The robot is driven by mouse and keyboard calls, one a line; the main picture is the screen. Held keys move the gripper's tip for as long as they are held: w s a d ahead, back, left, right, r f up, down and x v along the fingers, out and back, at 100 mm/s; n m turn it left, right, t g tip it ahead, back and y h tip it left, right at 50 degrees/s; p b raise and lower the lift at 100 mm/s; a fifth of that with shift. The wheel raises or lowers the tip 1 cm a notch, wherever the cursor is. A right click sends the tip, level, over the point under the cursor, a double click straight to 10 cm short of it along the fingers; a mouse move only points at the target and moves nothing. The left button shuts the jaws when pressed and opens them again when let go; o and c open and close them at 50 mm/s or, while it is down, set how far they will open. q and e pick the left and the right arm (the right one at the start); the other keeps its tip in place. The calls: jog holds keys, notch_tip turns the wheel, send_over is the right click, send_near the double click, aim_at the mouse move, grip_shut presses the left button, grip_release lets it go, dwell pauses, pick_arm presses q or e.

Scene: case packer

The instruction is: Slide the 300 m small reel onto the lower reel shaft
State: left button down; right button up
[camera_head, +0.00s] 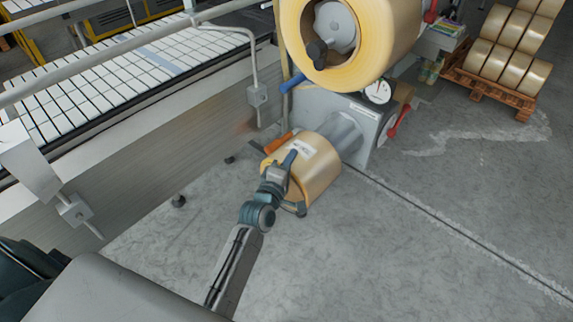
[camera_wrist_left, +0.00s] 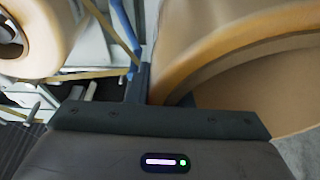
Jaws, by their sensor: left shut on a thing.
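The small tape reel (camera_head: 316,172), tan with a white label on top, is in my left gripper (camera_head: 286,178), which is shut on its near side. The reel also fills the right of the left wrist view (camera_wrist_left: 225,45). The lower reel shaft (camera_head: 343,133), a grey cylinder on the machine, is at the reel's far right end. The reel looks roughly in line with it. I cannot tell whether the shaft tip is inside the core, as the reel's far end is hidden. My right gripper is not in view.
A large tape reel (camera_head: 378,50) sits on the upper shaft above. A dial gauge (camera_head: 377,91) and red lever (camera_head: 399,121) are on the machine. A conveyor (camera_head: 110,75) runs along the left. A pallet of reels (camera_head: 493,90) stands at the back right. The floor in front is clear.

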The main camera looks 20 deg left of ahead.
pick_arm(q)
jog(key=b, duration=0.1)
send_near(320, 134)
jog(key=shift+w+a+f, duration=0.2)
jog(key=shift+w+a, duration=0.85)
jog(key=shift+w, duration=0.3)
jog(key=shift+w+d+r+p, duration=0.15)
jog(key=shift+w+d, duration=0.25)
jog(key=shift+w, duration=0.75)
jog(key=shift+w+d+f+p, duration=0.15)
jog(key=shift+w+d, duration=0.3)
jog(key=shift+w, duration=0.7)
jog(key=shift+w+d+r+p, duration=0.15)
jog(key=shift+w+d, duration=0.25)
jog(key=shift+w, duration=0.75)
jog(key=shift+w+d, duration=0.35)
jog(key=shift+w, duration=0.6)
jog(key=shift+w+p, duration=0.1)
jog(key=shift+p, duration=0.3)
jog(key=shift+f, duration=0.4)
